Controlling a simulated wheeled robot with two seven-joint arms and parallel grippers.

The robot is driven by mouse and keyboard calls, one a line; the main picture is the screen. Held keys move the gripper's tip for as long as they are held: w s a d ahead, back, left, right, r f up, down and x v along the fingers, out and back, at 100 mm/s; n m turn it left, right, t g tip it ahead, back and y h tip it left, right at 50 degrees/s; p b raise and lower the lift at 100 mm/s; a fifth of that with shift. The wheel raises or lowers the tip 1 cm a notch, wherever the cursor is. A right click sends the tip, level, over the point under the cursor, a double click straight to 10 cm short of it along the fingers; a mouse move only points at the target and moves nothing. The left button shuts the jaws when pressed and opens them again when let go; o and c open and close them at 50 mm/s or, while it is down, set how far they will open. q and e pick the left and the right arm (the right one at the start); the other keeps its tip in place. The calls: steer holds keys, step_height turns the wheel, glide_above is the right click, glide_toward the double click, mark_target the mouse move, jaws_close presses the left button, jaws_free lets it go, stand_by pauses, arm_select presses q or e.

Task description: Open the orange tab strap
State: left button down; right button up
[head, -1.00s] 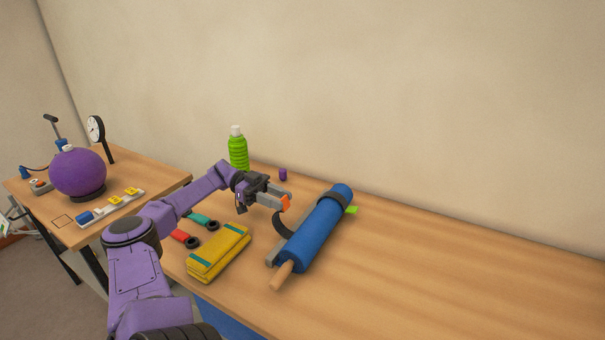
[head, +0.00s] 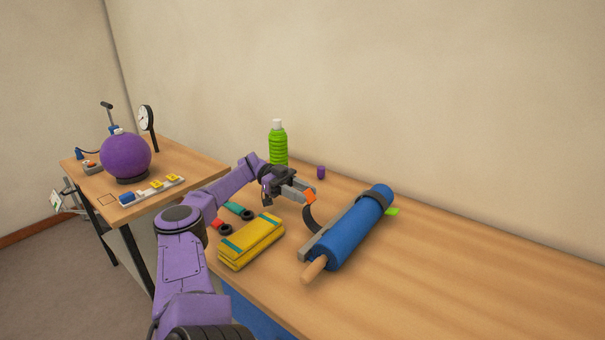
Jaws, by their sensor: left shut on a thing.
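A blue roll (head: 350,236) with a wooden handle (head: 314,270) lies slantwise on the wooden table. A dark strap (head: 374,196) is wrapped around its far end, with a green tab (head: 392,212) showing beside it. A second dark strap (head: 309,217) at the near end stands away from the roll in a curve and ends in an orange tab (head: 310,196). My left gripper (head: 307,194) is shut on the orange tab, above the table to the left of the roll. My right gripper is not in view.
A yellow bundle (head: 250,246) with teal bands lies left of the roll, near red and teal items with black rings (head: 247,214). A green bottle (head: 278,146) and small purple cylinder (head: 320,172) stand behind. The table's right side (head: 480,260) is clear.

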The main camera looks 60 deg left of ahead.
arm_select(q)
steer(key=shift+s+f, duration=0.1)
steer(key=shift+f, duration=0.65)
steer(key=c, duration=0.7)
jaws_free()
steer(key=shift+a+r, duration=0.1)
steer(key=shift+r, duration=0.5)
steer(key=r+p, duration=0.1)
steer(key=d+r+p, duration=0.1)
steer(key=r, duration=0.3)
steer(key=shift+s+d+p, duration=0.4)
steer(key=s+d+r, duration=0.2)
steer(key=d, duration=0.1)
steer(key=s+d+r, duration=0.2)
steer(key=d, duration=0.1)
steer(key=s+d+r+b, duration=0.1)
steer(key=s+d+r, duration=0.1)
steer(key=d+r, duration=0.1)
steer(key=shift+s+d, duration=0.3)
steer(key=shift+d, duration=0.2)
